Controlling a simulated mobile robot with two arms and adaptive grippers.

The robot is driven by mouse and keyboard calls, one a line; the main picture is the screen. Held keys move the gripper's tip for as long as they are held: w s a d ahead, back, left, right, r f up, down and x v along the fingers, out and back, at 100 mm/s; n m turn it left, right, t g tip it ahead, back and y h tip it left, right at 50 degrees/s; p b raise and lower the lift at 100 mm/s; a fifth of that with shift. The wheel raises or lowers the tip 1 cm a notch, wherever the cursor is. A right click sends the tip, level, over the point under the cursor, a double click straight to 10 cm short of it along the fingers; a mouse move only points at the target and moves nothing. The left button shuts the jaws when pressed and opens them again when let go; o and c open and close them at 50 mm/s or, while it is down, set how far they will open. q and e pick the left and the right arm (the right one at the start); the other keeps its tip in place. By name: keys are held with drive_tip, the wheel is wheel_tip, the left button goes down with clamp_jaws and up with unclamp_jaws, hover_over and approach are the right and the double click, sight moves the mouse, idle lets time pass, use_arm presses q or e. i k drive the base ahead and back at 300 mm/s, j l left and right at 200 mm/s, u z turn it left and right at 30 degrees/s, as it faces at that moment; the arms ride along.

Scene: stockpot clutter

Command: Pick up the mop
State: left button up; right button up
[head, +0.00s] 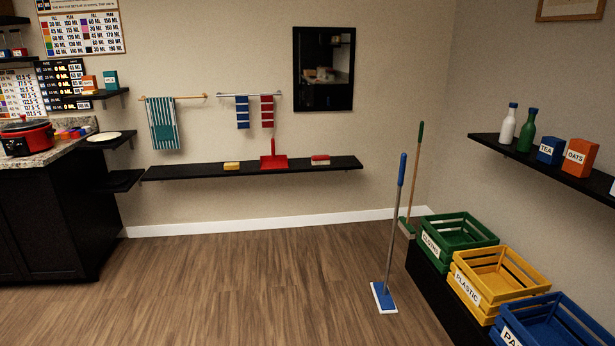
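The mop (384,297) stands upright on the wooden floor, right of the middle in the head view. It has a flat blue head with a white pad, a grey pole and a blue grip at the top. Its pole leans slightly to the right and nothing of mine touches it. Neither of my grippers shows in the head view.
A broom with a green handle (415,170) leans in the corner behind the mop. Green (459,240), yellow (488,272) and blue (547,326) crates stand on a low black bench at right. A wall shelf (250,168) is behind. The floor (230,290) left of the mop is clear.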

sight(383, 299)
drive_tip(key=i+z, duration=0.35)
drive_tip(key=i, duration=0.25)
drive_tip(key=i+z, duration=0.35)
drive_tip(key=i, duration=0.25)
drive_tip(key=i+j+z, duration=0.35)
drive_tip(key=i, duration=0.25)
